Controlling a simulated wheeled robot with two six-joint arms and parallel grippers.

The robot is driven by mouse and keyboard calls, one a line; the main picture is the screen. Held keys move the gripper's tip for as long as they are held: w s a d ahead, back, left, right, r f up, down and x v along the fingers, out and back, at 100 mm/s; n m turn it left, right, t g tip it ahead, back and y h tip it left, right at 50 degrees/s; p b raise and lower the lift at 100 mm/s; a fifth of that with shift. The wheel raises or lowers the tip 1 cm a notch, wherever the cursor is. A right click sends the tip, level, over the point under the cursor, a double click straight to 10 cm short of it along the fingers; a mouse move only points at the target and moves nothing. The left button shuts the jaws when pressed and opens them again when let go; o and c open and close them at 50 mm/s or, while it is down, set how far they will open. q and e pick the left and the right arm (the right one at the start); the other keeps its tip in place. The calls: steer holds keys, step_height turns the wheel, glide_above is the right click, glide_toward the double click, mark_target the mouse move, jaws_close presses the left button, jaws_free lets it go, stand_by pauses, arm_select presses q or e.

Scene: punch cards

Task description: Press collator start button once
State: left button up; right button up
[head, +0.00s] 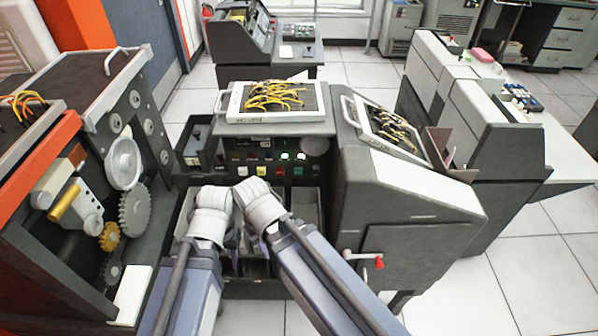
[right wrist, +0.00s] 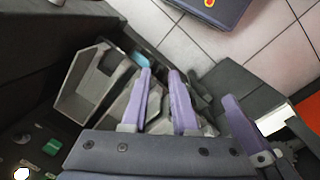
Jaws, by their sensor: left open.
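The collator (head: 345,210) stands in the middle with a dark control panel on its front. Lamps above glow green and white. My left gripper (head: 209,203) is in front of the panel's left part, fingers barely visible. My right gripper (right wrist: 160,95) has its two purple fingers apart with nothing between them, over the card pockets below the panel. In the right wrist view a green button (right wrist: 51,146) is at lower left, apart from the fingers.
A plugboard with yellow wires (head: 272,98) tops the collator, and another sits on its sloped right side. A geared machine (head: 125,160) stands close on the left. A red-knobbed crank (head: 364,259) sticks out at the front right.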

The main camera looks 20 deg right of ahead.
jaws_close()
stand_by(1.4)
